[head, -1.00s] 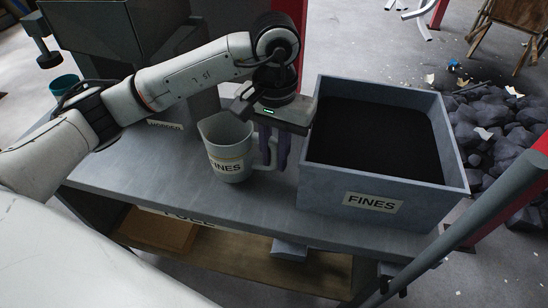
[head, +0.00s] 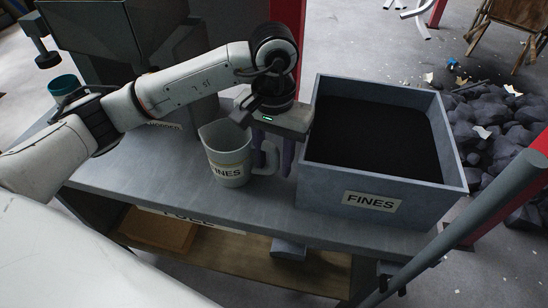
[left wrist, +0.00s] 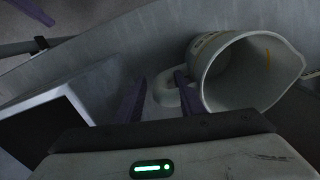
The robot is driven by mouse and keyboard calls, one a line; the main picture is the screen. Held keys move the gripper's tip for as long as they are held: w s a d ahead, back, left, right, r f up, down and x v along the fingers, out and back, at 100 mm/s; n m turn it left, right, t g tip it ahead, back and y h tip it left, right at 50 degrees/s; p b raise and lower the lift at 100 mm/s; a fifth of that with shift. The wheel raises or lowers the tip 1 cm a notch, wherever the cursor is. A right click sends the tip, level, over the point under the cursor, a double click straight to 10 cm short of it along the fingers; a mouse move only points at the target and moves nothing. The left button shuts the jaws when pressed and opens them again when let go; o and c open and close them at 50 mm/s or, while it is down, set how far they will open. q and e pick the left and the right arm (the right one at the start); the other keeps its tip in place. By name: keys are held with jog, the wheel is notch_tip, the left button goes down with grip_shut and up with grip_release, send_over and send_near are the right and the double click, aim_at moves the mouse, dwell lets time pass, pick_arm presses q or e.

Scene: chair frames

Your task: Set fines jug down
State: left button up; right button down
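The fines jug (head: 229,163) is a pale grey jug with a FINES label. It stands upright on the grey bench (head: 150,175), left of the fines bin, its handle facing right. In the left wrist view the jug (left wrist: 235,75) shows its open mouth and its handle (left wrist: 163,92). My left gripper (head: 279,158) is at the handle, with purple fingers pointing down. In the left wrist view its fingers are apart, one on each side of the handle, with a gap to the left finger (left wrist: 131,101). My right gripper is not in view.
A grey bin labelled FINES (head: 372,201), filled with dark material, stands close to the right of my left gripper. A teal cup (head: 64,86) is at the bench's far left. Dark rocks (head: 500,130) lie on the floor beyond. The bench front is clear.

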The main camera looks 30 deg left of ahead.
pick_arm(q)
notch_tip(320, 180, up, 12)
jog(key=shift+f, duration=0.1)
dwell(0.5)
